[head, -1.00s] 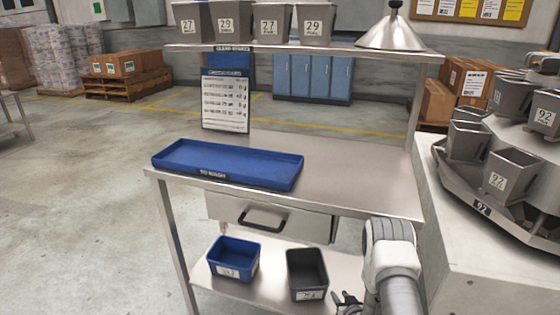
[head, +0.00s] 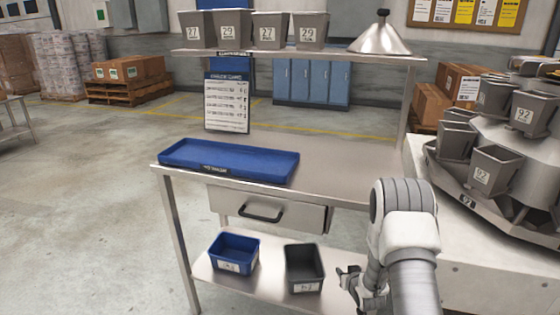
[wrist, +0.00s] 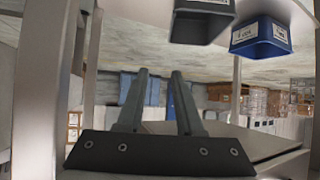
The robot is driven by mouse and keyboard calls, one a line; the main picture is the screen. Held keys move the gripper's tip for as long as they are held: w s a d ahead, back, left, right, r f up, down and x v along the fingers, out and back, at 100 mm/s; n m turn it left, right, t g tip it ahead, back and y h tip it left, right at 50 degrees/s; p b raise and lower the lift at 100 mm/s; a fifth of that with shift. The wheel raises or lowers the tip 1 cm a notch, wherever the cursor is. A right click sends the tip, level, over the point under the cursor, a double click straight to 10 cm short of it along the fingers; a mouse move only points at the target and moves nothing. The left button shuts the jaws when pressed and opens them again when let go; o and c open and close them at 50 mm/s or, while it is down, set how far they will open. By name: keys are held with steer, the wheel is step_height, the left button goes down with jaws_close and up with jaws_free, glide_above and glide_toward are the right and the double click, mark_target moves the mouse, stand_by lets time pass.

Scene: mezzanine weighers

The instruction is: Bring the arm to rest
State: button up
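My gripper (head: 347,280) is low in front of the bench, just right of the dark grey bin on the lower shelf. My forearm covers part of the bench's right front. In the wrist view my gripper's two fingers (wrist: 159,74) stand apart with nothing between them. That view looks upside down, with the dark grey bin (wrist: 202,20) and the blue bin (wrist: 261,38) at its top. I cannot tell from the head view whether the gripper touches the shelf.
The steel bench (head: 345,170) carries an empty-looking blue tray (head: 228,160) and has a drawer (head: 265,208). The blue bin (head: 234,254) and dark grey bin (head: 304,268) stand on the lower shelf. A weigher with grey buckets (head: 496,170) is at right. Open floor (head: 80,200) lies left.

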steer(key=s+a+r+g+h, duration=0.1)
steer(key=s+r, duration=0.3)
steer(key=r, duration=0.9)
steer(key=s+a+r+g, duration=0.1)
steer(key=s+r, duration=0.3)
steer(key=r, duration=1)
steer(key=s+a+r+g, duration=0.15)
steer(key=s+r, duration=0.25)
steer(key=s, duration=0.6)
steer(key=s+a+r+g, duration=0.15)
steer(key=s+r, duration=0.25)
steer(key=s, duration=0.6)
steer(key=s+a+r+g, duration=0.15)
steer(key=s+r, duration=0.25)
steer(key=s, duration=0.6)
step_height(320, 180, up, 22)
steer(key=p, duration=2.3)
steer(key=shift+w+a+t+y, duration=0.25)
steer(key=shift+t+y, duration=0.05)
steer(key=shift+t, duration=0.15)
steer(key=shift+s+f, duration=0.15)
